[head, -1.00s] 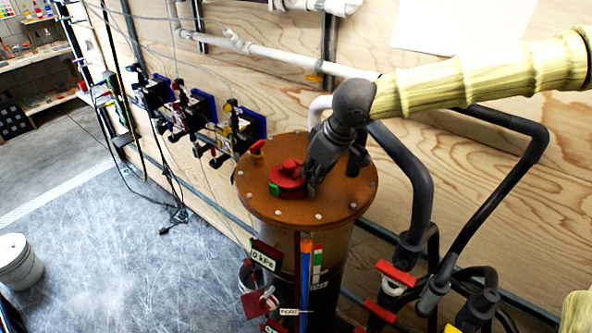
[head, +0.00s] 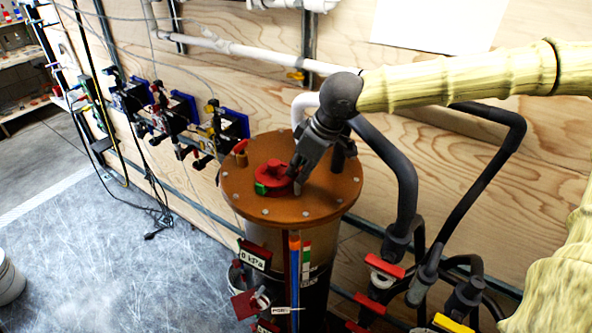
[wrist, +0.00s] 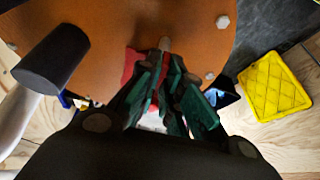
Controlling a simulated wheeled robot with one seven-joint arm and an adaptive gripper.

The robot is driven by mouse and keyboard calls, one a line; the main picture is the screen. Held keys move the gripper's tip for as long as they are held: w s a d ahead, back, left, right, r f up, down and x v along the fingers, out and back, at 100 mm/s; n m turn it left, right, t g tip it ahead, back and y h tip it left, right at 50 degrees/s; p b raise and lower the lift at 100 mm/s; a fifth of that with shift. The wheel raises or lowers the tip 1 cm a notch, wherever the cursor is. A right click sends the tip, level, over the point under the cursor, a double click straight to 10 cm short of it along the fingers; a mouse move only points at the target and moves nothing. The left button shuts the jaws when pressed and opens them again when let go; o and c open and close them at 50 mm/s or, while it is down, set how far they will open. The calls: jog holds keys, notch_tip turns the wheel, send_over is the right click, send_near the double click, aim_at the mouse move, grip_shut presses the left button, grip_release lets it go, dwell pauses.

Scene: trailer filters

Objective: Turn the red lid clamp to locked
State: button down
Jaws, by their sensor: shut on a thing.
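The red lid clamp (head: 271,175) sits on top of the round orange-brown lid (head: 235,192) of a dark cylindrical filter housing. A small green patch (head: 261,188) shows at the clamp's left side. My gripper (head: 298,184) reaches down at the clamp's right side, with its jaws closed on it. In the wrist view, the fingers of my gripper (wrist: 168,78) point at the lid (wrist: 190,25), and part of the red clamp (wrist: 132,66) shows beside them. The fingers hide much of the clamp there, and its lock position is not readable.
A dark upright stub (head: 343,152) and a small red-topped fitting (head: 240,152) stand on the lid. Thick black hoses (head: 400,180) and red-handled valves (head: 384,267) lie to the right. Wall-mounted devices (head: 230,123) stand behind left. Open floor (head: 120,260) lies left.

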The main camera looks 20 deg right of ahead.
jog(key=shift+s+f, duration=0.1)
jog(key=shift+f, duration=0.05)
jog(key=c, duration=1.6)
grip_release()
jog(key=v, duration=1.2)
